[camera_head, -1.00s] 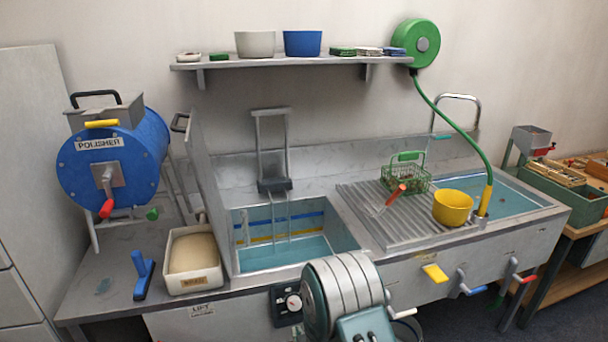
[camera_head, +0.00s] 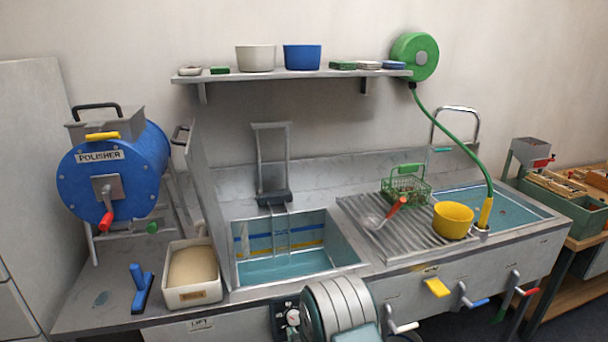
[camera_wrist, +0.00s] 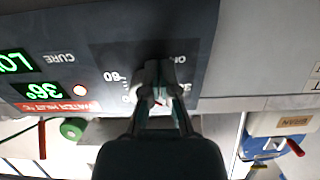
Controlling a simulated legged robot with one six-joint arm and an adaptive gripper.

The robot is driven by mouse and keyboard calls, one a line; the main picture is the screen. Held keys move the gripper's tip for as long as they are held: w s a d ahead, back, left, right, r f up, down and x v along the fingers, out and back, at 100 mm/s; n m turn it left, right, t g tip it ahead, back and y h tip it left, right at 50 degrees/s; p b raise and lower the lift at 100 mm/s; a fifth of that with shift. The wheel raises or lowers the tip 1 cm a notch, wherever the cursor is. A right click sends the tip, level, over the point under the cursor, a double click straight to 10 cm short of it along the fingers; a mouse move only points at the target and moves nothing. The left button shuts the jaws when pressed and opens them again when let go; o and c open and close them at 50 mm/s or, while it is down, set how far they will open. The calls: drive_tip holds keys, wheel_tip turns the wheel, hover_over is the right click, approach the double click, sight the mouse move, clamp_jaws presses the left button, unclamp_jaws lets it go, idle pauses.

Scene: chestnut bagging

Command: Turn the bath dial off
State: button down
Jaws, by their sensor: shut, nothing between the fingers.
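The bath dial (camera_head: 293,317) is a small round dial with a white face on a dark panel (camera_head: 282,322) at the front of the sink unit, left of my arm. In the wrist view the panel (camera_wrist: 112,70) appears upside down, with printed marks such as 80 around the dial. My gripper (camera_wrist: 158,95) is shut in front of the dial's place, and its fingers hide most of the dial. I cannot tell the dial's setting or whether the fingers touch it. My fingers do not show in the head view.
The sink basin (camera_head: 285,262) is above the panel. A yellow lever (camera_head: 437,287) and several taps stick out of the front at right. A bin (camera_head: 191,290) stands on the counter at left.

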drive_tip(key=shift+w+d+r, duration=0.15)
drive_tip(key=shift+r, duration=0.2)
idle(0.7)
drive_tip(key=shift+w+d, duration=0.2)
drive_tip(key=shift+d, duration=0.6)
drive_tip(key=shift+w+d+r, duration=0.1)
drive_tip(key=shift+w+d, duration=0.1)
drive_tip(key=shift+d, duration=0.15)
idle(0.4)
drive_tip(key=shift+d, duration=0.1)
drive_tip(key=s+d, duration=0.1)
drive_tip(key=s, duration=0.4)
drive_tip(key=shift+s+d+r, duration=0.4)
drive_tip(key=shift+r, duration=0.05)
